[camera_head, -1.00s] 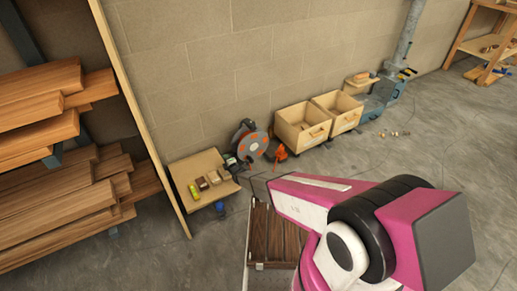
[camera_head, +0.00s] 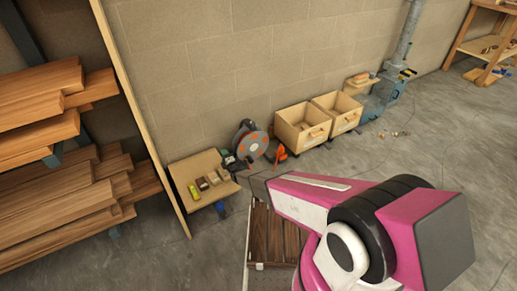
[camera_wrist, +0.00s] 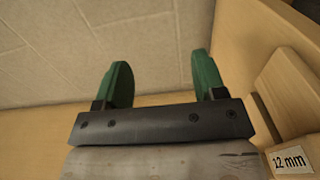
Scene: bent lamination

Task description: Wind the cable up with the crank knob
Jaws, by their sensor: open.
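A reel with a grey and orange round face (camera_head: 252,142) stands by the wall in the head view, between a low wooden tray and two wooden boxes. I cannot make out its crank knob or the cable clearly. A small orange thing (camera_head: 280,155) is at the reel's right, near the floor. My gripper (camera_wrist: 161,65) shows in the wrist view with two green fingers apart and nothing between them. The reel does not show in the wrist view. In the head view my pink and white arm reaches toward the reel's side, and the gripper cannot be made out clearly.
The low wooden tray (camera_head: 181,166) holds small blocks. Two open wooden boxes (camera_head: 303,142) stand right of the reel. Stacked planks (camera_head: 40,125) fill the left. In the wrist view, wooden panels and a "12 mm" label (camera_wrist: 289,161) are close at the right. Floor at right is mostly clear.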

